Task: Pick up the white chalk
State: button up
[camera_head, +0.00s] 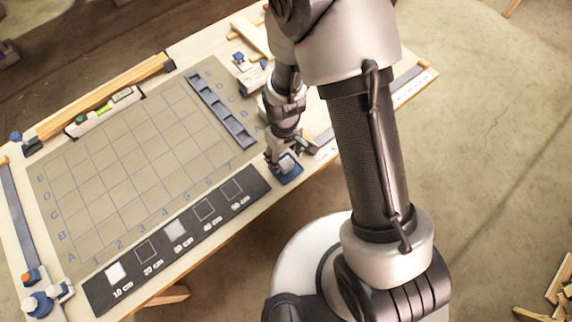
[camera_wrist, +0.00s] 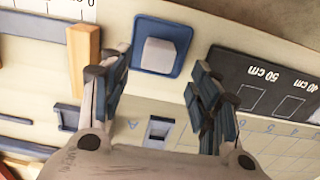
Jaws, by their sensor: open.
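The white chalk (camera_wrist: 160,55) is a pale block lying on a blue square pad in the wrist view, just beyond and between my open fingers. In the head view the chalk (camera_head: 287,164) shows small on the blue pad (camera_head: 291,176) at the table's near right part. My gripper (camera_wrist: 153,85) is open and empty, its two dark-padded fingers on either side of the line to the chalk. In the head view my gripper (camera_head: 277,160) is just left of the chalk. I cannot tell its exact height above the table.
A gridded mat (camera_head: 120,170) covers the table's middle. A dark strip with length marks (camera_head: 190,262) runs along the near edge and holds white squares. A blue slotted rack (camera_head: 222,110) lies on the mat's right. A wooden block (camera_wrist: 84,52) stands left of the pad.

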aim_at(286, 162)
jog(key=shift+s+d+f+b, duration=0.15)
jog(key=shift+f+b, duration=0.25)
jog(key=shift+f, duration=1.1)
jog(key=shift+w+d+f+b, duration=0.1)
jog(key=shift+f+b, duration=0.25)
jog(key=shift+f, duration=1.15)
jog(key=shift+c, duration=0.2)
jog(key=c, duration=1.2)
jog(key=shift+r, duration=0.15)
notch_tip(286, 162, up, 20)
jog(key=p, duration=0.4)
jog(key=shift+p, duration=0.3)
